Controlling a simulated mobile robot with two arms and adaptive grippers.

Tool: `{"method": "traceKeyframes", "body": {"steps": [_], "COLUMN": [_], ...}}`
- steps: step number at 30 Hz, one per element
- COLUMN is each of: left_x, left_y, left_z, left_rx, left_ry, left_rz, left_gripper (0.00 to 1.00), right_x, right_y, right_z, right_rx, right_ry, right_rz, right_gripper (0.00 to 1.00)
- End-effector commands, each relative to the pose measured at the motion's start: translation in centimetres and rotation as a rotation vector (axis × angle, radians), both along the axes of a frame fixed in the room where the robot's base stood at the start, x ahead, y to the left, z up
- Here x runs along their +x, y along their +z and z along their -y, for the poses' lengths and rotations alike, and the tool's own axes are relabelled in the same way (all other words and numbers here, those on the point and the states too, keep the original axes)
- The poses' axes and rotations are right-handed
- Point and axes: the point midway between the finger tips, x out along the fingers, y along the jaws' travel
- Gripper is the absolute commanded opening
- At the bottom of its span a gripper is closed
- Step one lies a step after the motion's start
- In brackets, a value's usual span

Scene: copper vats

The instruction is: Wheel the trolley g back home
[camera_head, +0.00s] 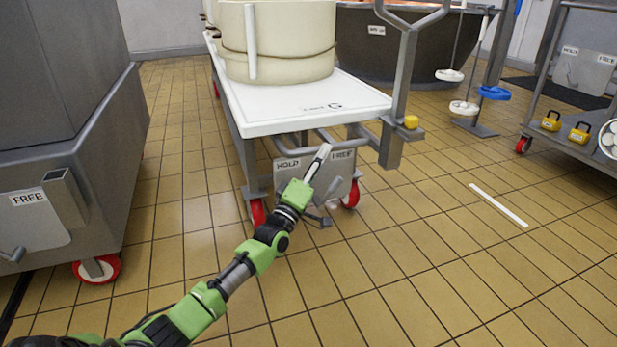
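A trolley with a white deck (268,121) stands in the middle, on red wheels, with grey handle posts at its near right. Small dark marks on its deck are too small to read surely. A big cream tub (300,45) stands on the deck. Below the deck's near end is a plate (343,168) marked HOLD and FREE. My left gripper (318,164) reaches in front of this plate, between the two words, and covers part of it. I cannot tell whether it touches the plate or a lever, or whether its fingers are apart. My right gripper is not in view.
A large grey wheeled unit (75,145) marked FREE stands close on the left. A dark vat (420,50) is behind the trolley. A rack with yellow padlocks (579,133) stands at the right. The tiled floor ahead and right is clear, with a white strip (498,205).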

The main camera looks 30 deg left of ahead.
Motion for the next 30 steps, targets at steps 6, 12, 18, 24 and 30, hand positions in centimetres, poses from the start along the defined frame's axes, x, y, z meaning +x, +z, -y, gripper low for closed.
{"method": "traceKeyframes", "body": {"steps": [6, 12, 18, 24, 30], "left_x": [-4.2, -6.7, -7.7, -7.7, -7.7], "left_y": [-1.9, -2.9, -3.3, -3.3, -3.3], "left_z": [0.0, 0.0, 0.0, 0.0, 0.0], "left_rx": [0.000, 0.001, 0.001, 0.001, 0.001], "left_ry": [0.001, 0.003, 0.003, 0.003, 0.003], "left_rz": [-0.004, -0.002, -0.001, -0.001, -0.001], "left_gripper": [0.33, 0.33, 0.33, 0.33, 0.33], "right_x": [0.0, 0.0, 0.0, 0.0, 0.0], "right_y": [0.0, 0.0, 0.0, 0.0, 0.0], "right_z": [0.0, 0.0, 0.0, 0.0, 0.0], "right_rx": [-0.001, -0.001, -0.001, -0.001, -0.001], "right_ry": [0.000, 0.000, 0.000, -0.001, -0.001], "right_rz": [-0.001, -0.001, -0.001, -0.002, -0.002], "right_gripper": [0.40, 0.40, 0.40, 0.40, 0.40]}}
